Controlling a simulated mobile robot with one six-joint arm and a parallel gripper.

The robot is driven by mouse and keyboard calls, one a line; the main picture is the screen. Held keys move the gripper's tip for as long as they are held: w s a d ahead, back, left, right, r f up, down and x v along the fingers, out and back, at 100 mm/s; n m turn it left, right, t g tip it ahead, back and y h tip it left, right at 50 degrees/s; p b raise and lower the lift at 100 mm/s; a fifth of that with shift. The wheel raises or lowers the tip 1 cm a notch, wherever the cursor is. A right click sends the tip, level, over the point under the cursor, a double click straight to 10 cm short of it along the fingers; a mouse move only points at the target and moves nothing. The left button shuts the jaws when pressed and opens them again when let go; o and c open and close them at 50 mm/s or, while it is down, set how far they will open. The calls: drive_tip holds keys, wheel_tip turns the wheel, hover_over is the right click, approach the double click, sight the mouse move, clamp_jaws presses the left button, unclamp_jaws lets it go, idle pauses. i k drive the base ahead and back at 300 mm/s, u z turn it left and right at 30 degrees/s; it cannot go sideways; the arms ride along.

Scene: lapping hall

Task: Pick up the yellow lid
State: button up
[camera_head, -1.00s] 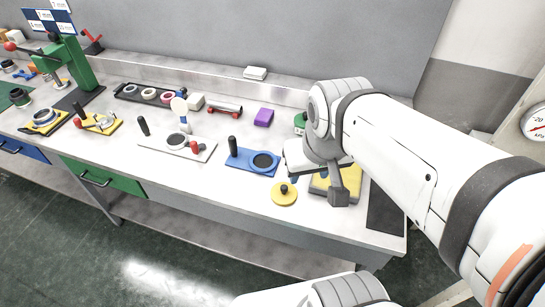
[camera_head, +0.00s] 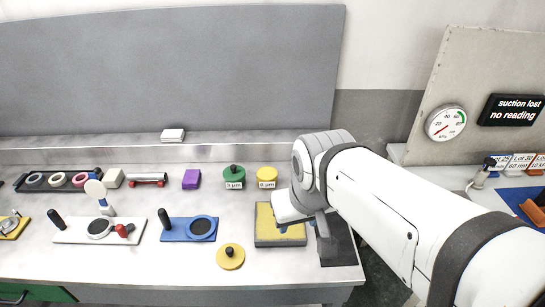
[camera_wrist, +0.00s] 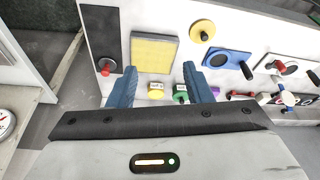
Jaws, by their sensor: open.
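A flat round yellow lid (camera_head: 231,256) with a black knob lies near the bench's front edge, left of a yellow pad. It also shows in the wrist view (camera_wrist: 201,31), at the upper right. A labelled jar with a yellow top (camera_head: 267,180) stands behind the pad, beside a green-topped jar (camera_head: 234,180). In the wrist view the yellow-topped jar (camera_wrist: 156,91) shows between the fingers. My gripper (camera_wrist: 160,66) is open and empty, its blue fingers apart. In the head view it is mostly hidden behind my arm, over the pad, right of the round lid.
The yellow pad sits in a grey tray (camera_head: 282,243), with a dark mat (camera_head: 340,250) to its right. A blue plate with a ring (camera_head: 188,230) and a white plate (camera_head: 75,233) with handles lie left. A purple block (camera_head: 191,179) stands behind. A gauge (camera_head: 446,123) hangs at right.

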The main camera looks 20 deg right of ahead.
sight(230, 257)
drive_tip(key=z, duration=2.05)
drive_tip(key=k, duration=1.5)
drive_tip(key=u, duration=1.05)
drive_tip(key=i, duration=1)
